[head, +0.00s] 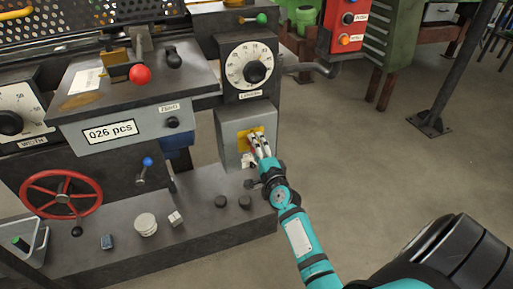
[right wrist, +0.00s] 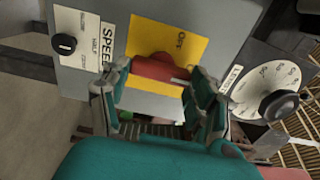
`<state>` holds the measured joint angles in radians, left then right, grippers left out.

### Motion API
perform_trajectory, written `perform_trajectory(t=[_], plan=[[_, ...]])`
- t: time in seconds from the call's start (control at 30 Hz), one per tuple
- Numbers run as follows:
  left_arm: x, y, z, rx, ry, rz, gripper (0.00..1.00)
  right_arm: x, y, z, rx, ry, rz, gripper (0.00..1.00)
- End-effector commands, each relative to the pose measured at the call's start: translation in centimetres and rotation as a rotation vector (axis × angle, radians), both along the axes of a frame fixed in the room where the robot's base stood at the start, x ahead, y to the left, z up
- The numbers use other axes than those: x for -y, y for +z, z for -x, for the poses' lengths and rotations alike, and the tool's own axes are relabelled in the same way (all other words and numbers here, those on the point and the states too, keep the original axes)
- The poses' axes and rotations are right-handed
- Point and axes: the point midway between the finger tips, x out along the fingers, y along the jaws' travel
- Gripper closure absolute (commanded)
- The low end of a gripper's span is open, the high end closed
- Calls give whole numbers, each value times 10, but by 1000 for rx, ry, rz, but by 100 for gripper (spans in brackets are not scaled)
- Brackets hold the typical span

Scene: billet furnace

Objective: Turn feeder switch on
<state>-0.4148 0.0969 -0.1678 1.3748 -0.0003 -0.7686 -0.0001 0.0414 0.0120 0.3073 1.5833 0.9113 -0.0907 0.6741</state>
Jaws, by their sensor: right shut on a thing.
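The feeder switch appears to be the red knob (right wrist: 160,67) on a yellow plate (right wrist: 186,36) with dark lettering, which looks like "OFF" at its top. The plate also shows in the head view (head: 243,137), on the grey box below the length dial. My right gripper (head: 258,143) reaches the plate there and hides the knob. In the right wrist view, the fingers of my right gripper (right wrist: 160,82) are shut on the red knob, one on each side. My left gripper is not in view.
A speed selector (right wrist: 64,44) sits beside the yellow plate. The length dial (head: 250,65) is above the grey box. A red ball lever (head: 140,75), a blue-tipped lever (head: 147,163) and a red handwheel (head: 61,197) stand left. Open floor (head: 360,150) lies right.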

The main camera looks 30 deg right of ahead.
Motion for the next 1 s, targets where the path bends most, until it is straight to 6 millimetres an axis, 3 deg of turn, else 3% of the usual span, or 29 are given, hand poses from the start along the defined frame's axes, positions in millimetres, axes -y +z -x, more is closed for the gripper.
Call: perform_trajectory(t=[0.17, 0.2, 0.37, 0.73, 1.0], plan=[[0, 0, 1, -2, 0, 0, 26, 1, 0, 0, 2, -2, -5, 71], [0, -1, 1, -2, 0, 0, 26, 1, 0, 0, 2, -2, -4, 33], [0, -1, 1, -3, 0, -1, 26, 1, 0, 0, 2, -1, -3, 13], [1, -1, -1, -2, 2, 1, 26, -2, -1, 7, -1, 0, -2, 13], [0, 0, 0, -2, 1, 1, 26, -13, -1, 58, -3, 0, -2, 13]])
